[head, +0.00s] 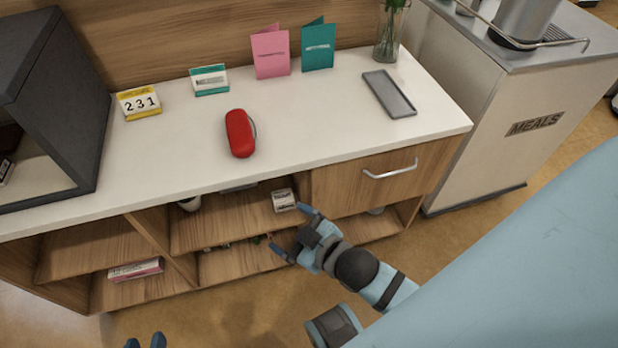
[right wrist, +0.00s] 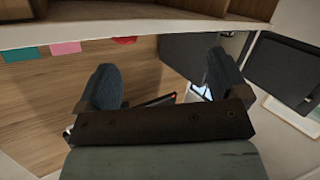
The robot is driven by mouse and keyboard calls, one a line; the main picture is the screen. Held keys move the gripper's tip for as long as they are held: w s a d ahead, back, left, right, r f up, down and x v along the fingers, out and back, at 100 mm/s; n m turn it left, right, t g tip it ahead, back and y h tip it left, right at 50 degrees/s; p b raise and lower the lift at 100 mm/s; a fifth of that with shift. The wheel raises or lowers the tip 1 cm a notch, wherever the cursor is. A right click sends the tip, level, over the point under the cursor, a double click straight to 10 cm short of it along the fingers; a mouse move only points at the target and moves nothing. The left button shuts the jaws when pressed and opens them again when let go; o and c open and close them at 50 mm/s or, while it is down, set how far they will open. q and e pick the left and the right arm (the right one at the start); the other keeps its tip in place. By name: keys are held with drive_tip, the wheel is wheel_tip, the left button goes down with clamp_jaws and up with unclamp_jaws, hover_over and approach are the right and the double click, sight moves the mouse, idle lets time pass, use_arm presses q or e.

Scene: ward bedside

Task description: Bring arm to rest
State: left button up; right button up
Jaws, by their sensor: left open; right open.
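My right gripper (head: 291,230) reaches in from the lower right in the head view. It is in front of the cabinet's open shelves, below the countertop's front edge, with its jaws apart and nothing between them. In the right wrist view its two dark fingers (right wrist: 163,72) are spread wide and empty. My left gripper (head: 145,342) shows only as two fingertips at the bottom edge of the head view. The tips are apart, and the rest of it is out of view.
The white countertop (head: 320,130) holds a red case (head: 240,133), a grey tray (head: 389,94), cards, a calendar block (head: 138,103) and a vase (head: 388,35). A small box (head: 283,200) lies on a shelf near my right gripper. A meals cart (head: 540,110) stands right.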

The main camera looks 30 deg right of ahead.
drive_tip(key=s+d+f+m+g, duration=0.1)
drive_tip(key=s+f+m+g, duration=0.1)
drive_tip(key=s+f+m, duration=0.1)
drive_tip(key=shift+s+f+m+g, duration=0.3)
drive_tip(key=shift+s+f+m, duration=0.15)
drive_tip(key=shift+s, duration=0.4)
